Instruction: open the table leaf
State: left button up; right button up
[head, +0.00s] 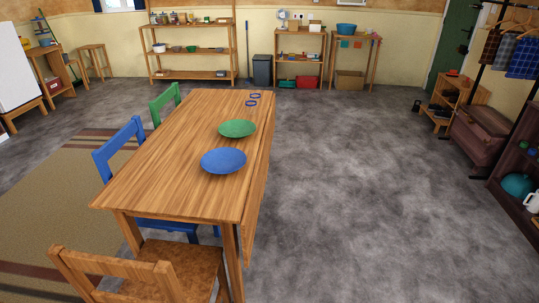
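A wooden table (150,187) stands left of centre in the head view, its long side running away from me. Its leaf (257,195) hangs down along the right long edge. A blue plate (223,161) and a green plate (237,129) lie on the tabletop near that edge. Two small dark blue rings (253,99) lie at the table's far end. Neither of my grippers shows in this view.
A blue chair (120,148) and a green chair (165,101) stand along the table's left side, and a wooden chair (110,266) at its near end. The grey floor (360,190) right of the table is clear. A bench (480,135) and shelves line the right wall.

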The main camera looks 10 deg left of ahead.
aim_at(248, 223)
jog(key=i+l+u, duration=0.1)
jog(key=l+u, duration=0.15)
jog(key=i+l+u, duration=0.1)
jog(key=l+u, duration=0.15)
jog(key=l, duration=0.15)
jog(key=l+u, duration=0.25)
jog(key=i+l, duration=0.55)
jog(key=i, duration=0.15)
jog(key=i+l+u, duration=0.1)
jog(key=i+l, duration=0.4)
jog(key=i, duration=0.15)
